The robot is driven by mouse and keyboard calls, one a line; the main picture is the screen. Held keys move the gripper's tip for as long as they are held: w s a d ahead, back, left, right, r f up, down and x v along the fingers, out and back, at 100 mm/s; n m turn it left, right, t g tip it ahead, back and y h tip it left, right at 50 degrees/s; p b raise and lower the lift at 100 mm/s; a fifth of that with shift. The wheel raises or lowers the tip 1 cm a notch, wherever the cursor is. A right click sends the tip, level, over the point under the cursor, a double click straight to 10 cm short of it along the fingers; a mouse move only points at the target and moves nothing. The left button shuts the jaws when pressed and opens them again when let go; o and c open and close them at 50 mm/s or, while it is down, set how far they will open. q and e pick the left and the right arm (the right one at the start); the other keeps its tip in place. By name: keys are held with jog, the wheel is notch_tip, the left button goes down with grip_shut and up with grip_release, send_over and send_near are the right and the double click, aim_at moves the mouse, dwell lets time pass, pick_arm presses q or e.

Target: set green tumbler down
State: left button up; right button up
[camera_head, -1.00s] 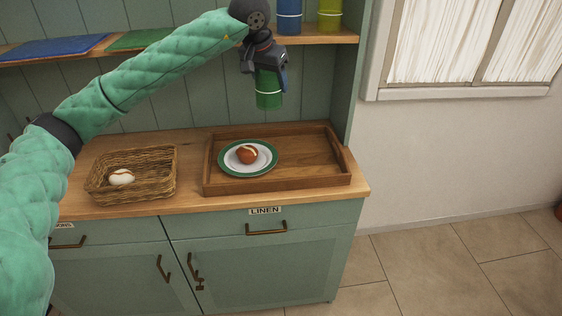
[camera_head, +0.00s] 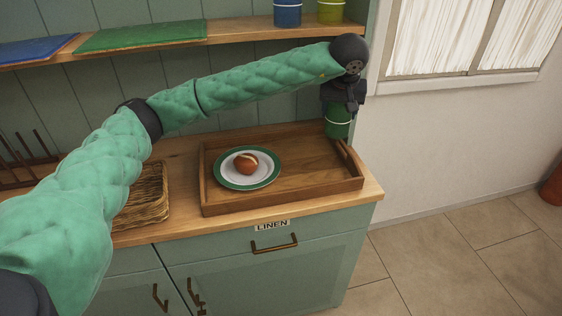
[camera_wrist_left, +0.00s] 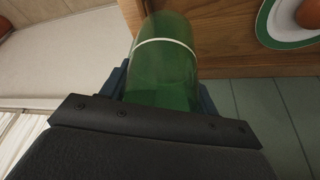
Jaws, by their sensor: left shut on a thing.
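The green tumbler (camera_head: 338,122) has a pale band and hangs upright below my left gripper (camera_head: 341,104), which is shut on it. In the head view it overlaps the right back corner of the wooden tray (camera_head: 325,166); I cannot tell whether it touches the tray. The left wrist view shows the tumbler (camera_wrist_left: 163,65) close up between the fingers, with the tray's wooden wall (camera_wrist_left: 235,58) beyond it. My right gripper is not in view.
A wicker basket (camera_head: 150,195) stands left, partly behind my arm. A blue cup (camera_head: 287,12) and a yellow-green cup (camera_head: 331,11) stand on the shelf above.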

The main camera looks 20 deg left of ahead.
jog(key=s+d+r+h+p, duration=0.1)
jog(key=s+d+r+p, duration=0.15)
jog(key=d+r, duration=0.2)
pick_arm(q)
jog(key=a+f+p, duration=0.1)
jog(key=a+f, duration=0.2)
jog(key=a, duration=0.1)
jog(key=a+f+p, duration=0.1)
jog(key=a+f, duration=0.3)
jog(key=w+a+f+p, duration=0.1)
jog(key=a+f, duration=0.3)
jog(key=shift+w, duration=0.1)
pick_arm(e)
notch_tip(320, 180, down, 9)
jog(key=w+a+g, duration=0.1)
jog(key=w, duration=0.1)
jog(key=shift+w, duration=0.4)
pick_arm(q)
jog(key=shift+f, duration=0.1)
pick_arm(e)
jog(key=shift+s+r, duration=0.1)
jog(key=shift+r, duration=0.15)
pick_arm(q)
jog(key=shift+f, duration=0.1)
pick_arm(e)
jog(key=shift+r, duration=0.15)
pick_arm(q)
jog(key=o, duration=1.1)
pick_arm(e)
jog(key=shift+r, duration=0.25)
